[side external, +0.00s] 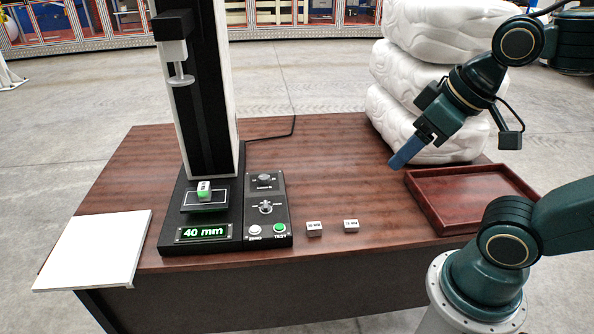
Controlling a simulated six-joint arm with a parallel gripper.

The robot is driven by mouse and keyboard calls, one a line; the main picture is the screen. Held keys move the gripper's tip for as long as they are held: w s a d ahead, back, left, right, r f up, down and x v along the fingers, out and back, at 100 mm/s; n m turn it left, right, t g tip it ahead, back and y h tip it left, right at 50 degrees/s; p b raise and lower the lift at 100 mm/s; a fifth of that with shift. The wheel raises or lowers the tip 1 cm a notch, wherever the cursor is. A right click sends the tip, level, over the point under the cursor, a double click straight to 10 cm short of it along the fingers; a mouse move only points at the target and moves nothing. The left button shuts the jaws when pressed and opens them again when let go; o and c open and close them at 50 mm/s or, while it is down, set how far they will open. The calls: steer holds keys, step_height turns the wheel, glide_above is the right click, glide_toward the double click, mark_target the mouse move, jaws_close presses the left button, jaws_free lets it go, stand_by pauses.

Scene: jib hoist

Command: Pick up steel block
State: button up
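Two small grey-white blocks with dark lettering lie on the brown table (350,145), right of the control panel: a left block (314,229) and a right block (351,226). Their lettering is too small to read surely. A third small block (204,190), whitish with green on it, sits on the platform of the test machine (208,130). I cannot tell by sight which block is steel. My gripper (398,161) is raised at the right, tilted down to the left, well apart from all three blocks. Its blue fingers overlap in this view, so their opening is hidden.
An empty dark red tray (476,172) is at the table's right. A white board (97,250) lies at the left edge. The machine's display (203,232) reads 40 mm; a control panel (267,205) adjoins it.

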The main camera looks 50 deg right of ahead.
stand_by(0.3)
steer(key=w+a+r+n, duration=0.2)
steer(key=w+r, duration=0.2)
steer(key=w, duration=0.7)
steer(key=n+g+y, duration=0.2)
steer(key=n+y, duration=0.1)
steer(key=n, duration=0.4)
glide_above(204, 186)
steer(key=s+d, duration=0.3)
steer(key=s, duration=0.1)
step_height(204, 186, down, 19)
steer(key=shift+w+d+r, duration=0.15)
steer(key=shift+d, duration=0.05)
steer(key=shift+x, duration=4.3)
